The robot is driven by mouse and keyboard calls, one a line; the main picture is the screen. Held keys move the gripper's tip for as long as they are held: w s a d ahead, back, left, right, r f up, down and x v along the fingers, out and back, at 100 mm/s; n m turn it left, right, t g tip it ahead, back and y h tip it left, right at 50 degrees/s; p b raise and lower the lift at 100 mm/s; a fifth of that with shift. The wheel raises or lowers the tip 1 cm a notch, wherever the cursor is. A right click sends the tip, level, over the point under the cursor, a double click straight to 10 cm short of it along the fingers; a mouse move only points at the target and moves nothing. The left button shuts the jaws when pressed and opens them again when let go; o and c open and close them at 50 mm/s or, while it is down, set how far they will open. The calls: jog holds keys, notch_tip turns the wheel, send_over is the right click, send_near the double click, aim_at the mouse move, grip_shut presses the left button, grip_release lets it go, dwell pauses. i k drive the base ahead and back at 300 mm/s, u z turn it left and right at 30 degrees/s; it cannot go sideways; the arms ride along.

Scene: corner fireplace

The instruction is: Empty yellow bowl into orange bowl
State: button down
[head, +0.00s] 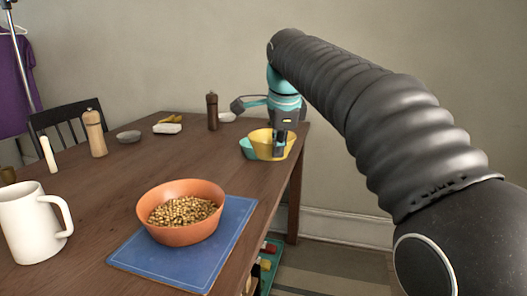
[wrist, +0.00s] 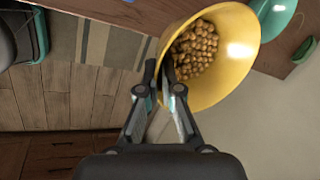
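The yellow bowl (head: 262,140) is at the far right corner of the table in the head view. In the wrist view the yellow bowl (wrist: 236,70) holds many small round tan pieces (wrist: 194,48). My gripper (head: 278,150) is at its right side, pointing down. In the wrist view my gripper (wrist: 159,66) has its fingers close together on either side of the bowl's rim, pinching it. Whether the bowl is clear of the table is hard to tell. The orange bowl (head: 178,236) sits nearer, with similar tan pieces inside.
The orange bowl is on a blue mat (head: 160,265). A teal bowl (head: 248,150) is close beside the yellow bowl. A white mug (head: 30,222) stands at the front left. A dark pepper mill (head: 212,112) and a wooden mill (head: 95,133) stand farther back. The middle tabletop is clear.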

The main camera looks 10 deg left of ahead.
aim_at(192, 235)
jog(key=k, duration=0.9)
jog(key=z, duration=0.05)
